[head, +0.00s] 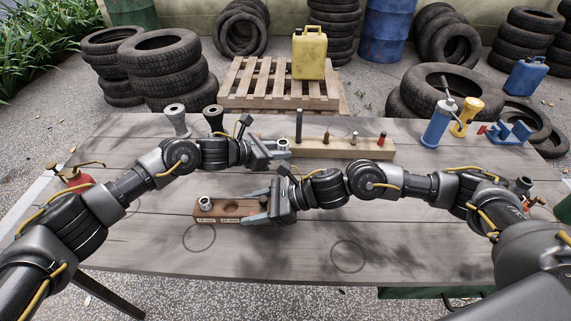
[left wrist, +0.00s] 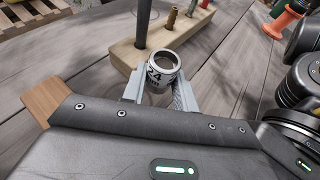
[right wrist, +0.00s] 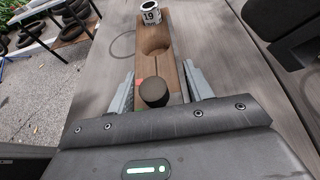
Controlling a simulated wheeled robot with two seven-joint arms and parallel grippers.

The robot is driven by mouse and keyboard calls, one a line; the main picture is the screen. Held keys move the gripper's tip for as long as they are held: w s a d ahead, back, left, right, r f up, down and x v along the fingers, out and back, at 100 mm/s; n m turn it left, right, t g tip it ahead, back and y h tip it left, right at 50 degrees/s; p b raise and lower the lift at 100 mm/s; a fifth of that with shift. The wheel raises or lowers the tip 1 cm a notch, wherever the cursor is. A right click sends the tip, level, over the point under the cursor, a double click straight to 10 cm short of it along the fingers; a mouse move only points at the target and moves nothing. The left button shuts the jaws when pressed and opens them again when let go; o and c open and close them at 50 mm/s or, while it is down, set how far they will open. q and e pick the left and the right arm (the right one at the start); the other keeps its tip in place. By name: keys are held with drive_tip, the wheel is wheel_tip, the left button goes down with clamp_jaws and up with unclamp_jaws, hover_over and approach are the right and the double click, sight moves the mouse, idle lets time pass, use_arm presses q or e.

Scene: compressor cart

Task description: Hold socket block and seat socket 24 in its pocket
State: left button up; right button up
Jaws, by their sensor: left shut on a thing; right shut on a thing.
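Socket 24 (left wrist: 158,80) is a silver ring-shaped socket marked 24, held upright between the fingers of my left gripper (left wrist: 157,90). In the head view the socket (head: 283,144) is above the table by the wooden rail, beyond the socket block. The brown socket block (head: 213,213) lies on the table. My right gripper (head: 258,206) is shut across its right end. The right wrist view shows the block (right wrist: 168,68) between the fingers, with a dark round knob (right wrist: 153,92) there. Socket 19 (right wrist: 149,15) stands at the far end; a round pocket (right wrist: 157,46) beside it is empty.
A wooden rail (head: 350,150) with several upright pegs stands behind the grippers. The front of the table is clear apart from marked circles (head: 347,256).

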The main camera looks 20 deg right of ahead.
sight(278, 162)
use_arm(q)
drive_tip(key=shift+f, duration=2.35)
drive_tip(key=shift+f, duration=0.15)
drive_tip(key=o, duration=1)
drive_tip(key=shift+o, duration=0.2)
drive_tip(key=shift+a+r, duration=0.25)
drive_tip(key=shift+a, duration=0.05)
drive_tip(key=v, duration=1.1)
drive_tip(key=shift+s+a, duration=0.15)
drive_tip(key=shift+a, duration=0.05)
